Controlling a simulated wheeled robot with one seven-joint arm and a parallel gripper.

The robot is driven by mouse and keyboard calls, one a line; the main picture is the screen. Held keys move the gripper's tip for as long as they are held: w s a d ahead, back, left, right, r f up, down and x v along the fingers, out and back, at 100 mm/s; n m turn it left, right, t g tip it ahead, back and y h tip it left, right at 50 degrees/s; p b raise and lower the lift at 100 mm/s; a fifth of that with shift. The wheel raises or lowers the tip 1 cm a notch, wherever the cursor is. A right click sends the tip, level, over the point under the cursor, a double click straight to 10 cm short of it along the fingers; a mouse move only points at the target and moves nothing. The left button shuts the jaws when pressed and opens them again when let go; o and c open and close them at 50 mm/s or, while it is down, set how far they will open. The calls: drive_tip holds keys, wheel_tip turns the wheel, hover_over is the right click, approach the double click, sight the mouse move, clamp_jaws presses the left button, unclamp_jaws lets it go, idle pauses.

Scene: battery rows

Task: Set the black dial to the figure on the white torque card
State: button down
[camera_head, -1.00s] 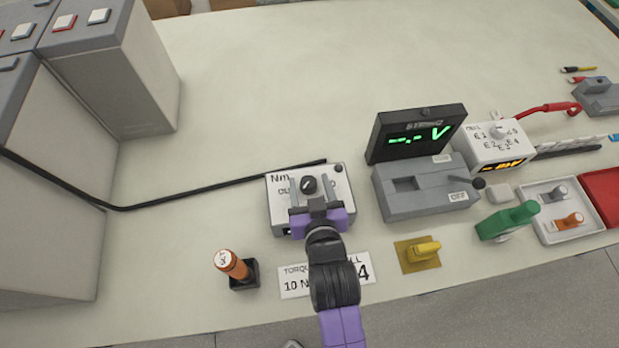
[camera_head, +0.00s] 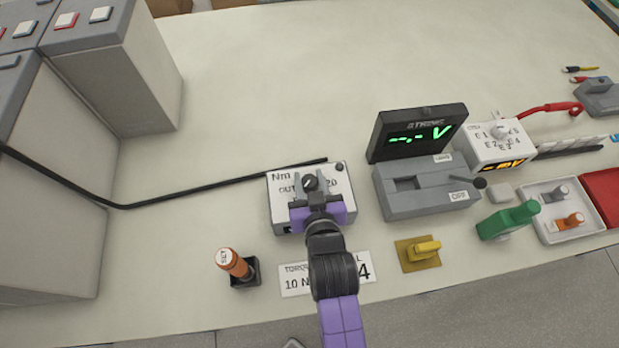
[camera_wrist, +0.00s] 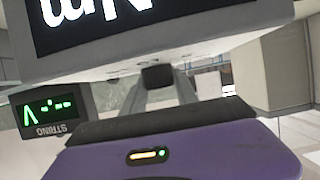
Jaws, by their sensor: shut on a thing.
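The black dial (camera_head: 310,182) sits on top of a white box (camera_head: 280,212) marked "Nm", with a "20" at its right; other markings are partly hidden. My gripper (camera_head: 311,188) is over the front of the box, shut on the dial. In the wrist view a dark block, the dial (camera_wrist: 158,76), shows between the fingers of my gripper (camera_wrist: 158,88). The white torque card (camera_head: 293,284) lies in front of the box. I cannot make out where the dial's pointer stands.
An orange-handled tool (camera_head: 234,263) stands in a black holder left of the card. A yellow toggle (camera_head: 426,249), grey switch unit (camera_head: 420,200) and black voltage display (camera_head: 417,132) are at the right. A black cable (camera_head: 200,194) runs behind the box. Grey blocks (camera_head: 120,75) stand at left.

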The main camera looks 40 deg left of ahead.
drive_tip(key=shift+f+n+g+y+b, duration=0.1)
drive_tip(key=shift+n+g+y+b, duration=0.3)
drive_tip(key=shift+n+y+b, duration=0.15)
drive_tip(key=n+g+b, duration=0.1)
drive_tip(key=b, duration=0.2)
drive_tip(key=n+g+y+b, duration=0.1)
drive_tip(key=n+g+b, duration=0.1)
drive_tip(key=b, duration=0.1)
drive_tip(key=shift+w+f+y, duration=0.15)
drive_tip(key=shift+f+y, duration=0.05)
drive_tip(key=shift+y, duration=0.05)
drive_tip(key=n+g+b, duration=0.2)
drive_tip(key=g+b, duration=0.1)
drive_tip(key=shift+r+y+b, duration=0.1)
drive_tip(key=shift+y+b, duration=0.2)
drive_tip(key=shift+r+n+g+b, duration=0.15)
drive_tip(key=shift+n+g+b, duration=0.95)
drive_tip(key=shift+n+g, duration=0.2)
drive_tip(key=c, duration=0.9)
unclamp_jaws()
drive_tip(key=shift+c, duration=0.2)
drive_tip(key=shift+d+r, duration=0.1)
